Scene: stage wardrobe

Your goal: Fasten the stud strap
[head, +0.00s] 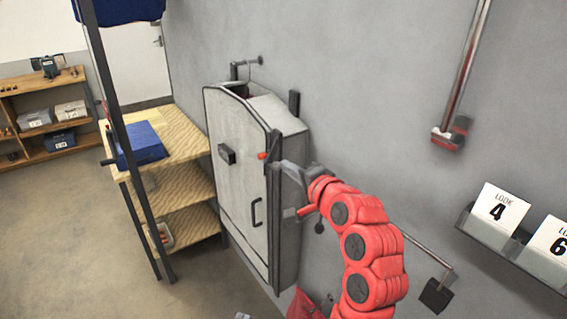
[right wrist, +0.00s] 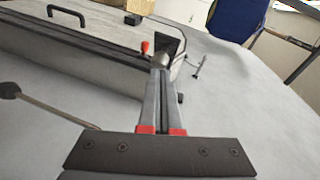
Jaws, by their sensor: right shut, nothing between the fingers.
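A grey case with an arched top (head: 232,185) stands against the wall, its front panel facing left. At its right front edge are a small red tab (head: 262,156) and a dark flat piece (head: 273,146), which look like the strap's parts. The red tab (right wrist: 145,47) and dark piece (right wrist: 170,43) also show in the right wrist view. My right gripper (head: 279,168) is shut and empty beside that edge. Its fingertips (right wrist: 160,76) are in line with a small grey round piece (right wrist: 159,62), perhaps the stud; contact cannot be told. My left gripper is out of view.
The case front has a black handle (head: 257,212) and a dark block (head: 227,154). A wooden shelf unit (head: 185,190) with a blue box (head: 140,143) stands left. A wall rod (head: 425,250) and a numbered card rack (head: 487,233) are right. Floor is free at lower left.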

